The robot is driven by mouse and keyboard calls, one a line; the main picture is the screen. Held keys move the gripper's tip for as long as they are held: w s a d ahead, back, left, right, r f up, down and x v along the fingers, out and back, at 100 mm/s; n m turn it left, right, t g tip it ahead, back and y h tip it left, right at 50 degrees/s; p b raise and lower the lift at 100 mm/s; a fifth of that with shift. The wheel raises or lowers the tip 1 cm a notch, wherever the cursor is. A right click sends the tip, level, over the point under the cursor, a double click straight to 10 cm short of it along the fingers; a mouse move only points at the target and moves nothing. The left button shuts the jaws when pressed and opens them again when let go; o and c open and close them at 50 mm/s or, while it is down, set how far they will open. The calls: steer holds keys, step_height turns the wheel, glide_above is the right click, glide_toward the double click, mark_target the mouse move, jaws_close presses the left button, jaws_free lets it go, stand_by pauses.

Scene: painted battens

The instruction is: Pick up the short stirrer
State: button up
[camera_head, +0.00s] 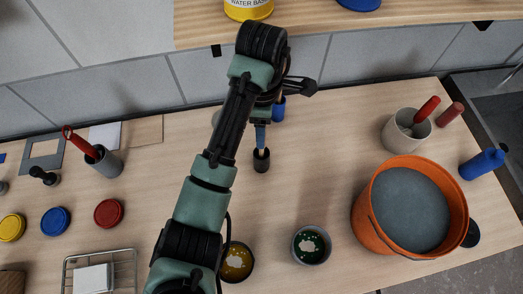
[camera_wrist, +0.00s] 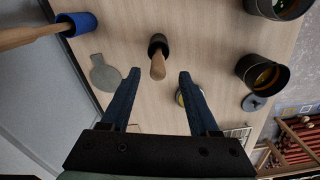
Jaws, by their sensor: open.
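A short wooden stirrer (camera_wrist: 157,68) stands in a small black cup, its end pointing towards the wrist camera. The black cup (camera_head: 261,161) is on the table below my gripper in the head view, and it also shows in the wrist view (camera_wrist: 155,42). A longer wooden stirrer (camera_wrist: 32,36) stands in a blue cup (camera_wrist: 83,23) at the upper left of the wrist view. My gripper (camera_wrist: 158,75) is open, its two blue fingers either side of the short stirrer in the picture. How far down the fingers reach is unclear.
An orange bucket (camera_head: 367,216) stands right, with a grey pot (camera_head: 391,136) behind it. Paint pots with yellow (camera_head: 237,262) and green (camera_head: 311,245) are in front. A grey cup (camera_head: 110,163) and lids (camera_head: 109,212) lie left. Table around the black cup is mostly clear.

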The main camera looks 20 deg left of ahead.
mark_target(261, 151)
steer(key=shift+f+b, duration=0.35)
steer(key=shift+f, duration=1.05)
steer(key=shift+a+f+p, duration=0.15)
steer(key=shift+f+p, duration=0.2)
steer(key=shift+p, duration=0.2)
steer(key=shift+w+f, duration=0.1)
steer(key=shift+f, duration=1.25)
jaws_close()
